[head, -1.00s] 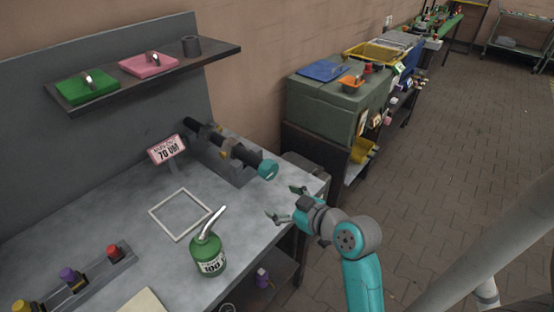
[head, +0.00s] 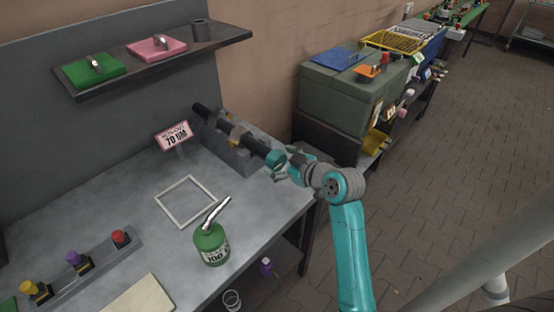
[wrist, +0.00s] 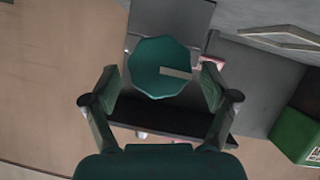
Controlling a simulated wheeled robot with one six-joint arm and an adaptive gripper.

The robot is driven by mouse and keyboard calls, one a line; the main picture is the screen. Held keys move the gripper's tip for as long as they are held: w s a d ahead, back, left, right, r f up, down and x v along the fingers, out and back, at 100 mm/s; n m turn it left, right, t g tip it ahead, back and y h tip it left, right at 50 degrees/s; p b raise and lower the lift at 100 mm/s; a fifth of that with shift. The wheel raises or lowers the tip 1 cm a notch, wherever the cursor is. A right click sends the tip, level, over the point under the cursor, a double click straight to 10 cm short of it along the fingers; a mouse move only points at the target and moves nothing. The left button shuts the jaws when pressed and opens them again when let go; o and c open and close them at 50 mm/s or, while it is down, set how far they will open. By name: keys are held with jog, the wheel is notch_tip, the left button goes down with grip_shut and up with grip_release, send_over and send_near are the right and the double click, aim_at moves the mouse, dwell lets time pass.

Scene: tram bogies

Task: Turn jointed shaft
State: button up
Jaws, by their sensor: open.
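The jointed shaft (head: 240,134) is a dark rod with brass-coloured parts, lying on a grey base on the bench. Its near end carries a teal knob (head: 275,159). In the wrist view the knob (wrist: 162,68) shows end-on as a many-sided face with a pale stripe. My gripper (head: 283,166) is at the knob end of the shaft. In the wrist view my gripper (wrist: 160,90) has its fingers spread, one on each side of the knob, with gaps showing between them and it. Whether the fingertips reach past the knob's face is hard to tell.
A sign (head: 173,136) reading 70 UM stands beside the shaft. A green oil can (head: 211,245) and a pale square frame (head: 185,201) are on the bench (head: 120,215). A shelf (head: 165,59) is above. A green chest (head: 345,95) stands right of the bench.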

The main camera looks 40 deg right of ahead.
jog(key=shift+x, duration=0.8)
jog(key=shift+c, duration=0.2)
jog(key=c, duration=1.1)
